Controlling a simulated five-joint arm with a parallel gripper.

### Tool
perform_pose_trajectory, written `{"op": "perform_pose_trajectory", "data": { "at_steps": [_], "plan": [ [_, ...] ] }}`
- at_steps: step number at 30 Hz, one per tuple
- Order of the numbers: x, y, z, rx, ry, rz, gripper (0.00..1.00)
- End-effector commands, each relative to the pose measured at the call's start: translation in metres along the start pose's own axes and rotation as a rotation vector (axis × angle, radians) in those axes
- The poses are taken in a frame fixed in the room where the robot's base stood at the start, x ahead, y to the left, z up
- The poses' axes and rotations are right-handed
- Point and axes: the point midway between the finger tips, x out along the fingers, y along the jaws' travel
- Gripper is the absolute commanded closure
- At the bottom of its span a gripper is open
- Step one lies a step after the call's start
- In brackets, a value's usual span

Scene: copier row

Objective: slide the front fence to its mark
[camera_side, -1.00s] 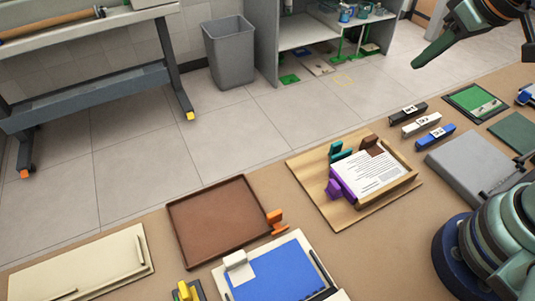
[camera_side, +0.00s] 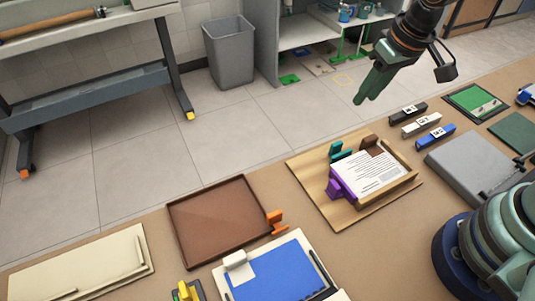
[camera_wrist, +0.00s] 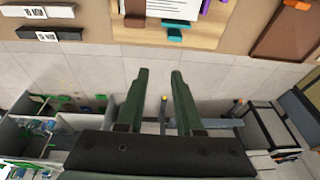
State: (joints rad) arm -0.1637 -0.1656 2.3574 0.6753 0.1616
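A wooden jogging board (camera_side: 308,174) lies on the bench with a printed paper stack (camera_side: 374,174) on it. Three coloured fence blocks stand around the stack: a teal one (camera_side: 341,152) and a brown one (camera_side: 372,146) on the far side, and a purple one (camera_side: 334,188) at the left. I cannot tell which is the front fence, and no mark is clear. My gripper (camera_side: 362,102) hangs beyond the board's far edge, apart from the blocks. In the wrist view, the green fingers (camera_wrist: 161,72) are apart and empty, with the teal block (camera_wrist: 172,28) ahead of them.
A brown tray (camera_side: 220,218) with an orange block (camera_side: 275,218) lies left of the board. A blue-topped board (camera_side: 275,278) is nearer. Black, white and blue labelled bars (camera_side: 421,121) and a grey flat device (camera_side: 468,160) lie to the right.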

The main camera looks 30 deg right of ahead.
Motion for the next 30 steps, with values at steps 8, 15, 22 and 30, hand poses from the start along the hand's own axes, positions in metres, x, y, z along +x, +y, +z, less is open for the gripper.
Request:
{"op": "perform_pose_trajectory", "data": {
  "at_steps": [8, 15, 22, 30],
  "plan": [
    [0.063, -0.026, 0.012, -0.002, -0.112, 0.005, 0.65],
    [0.079, -0.032, 0.017, 0.001, -0.132, 0.007, 0.65],
    [0.092, -0.031, 0.018, 0.001, -0.133, 0.008, 0.65],
    [0.117, -0.029, 0.022, 0.001, -0.134, 0.009, 0.65]
  ]
}}
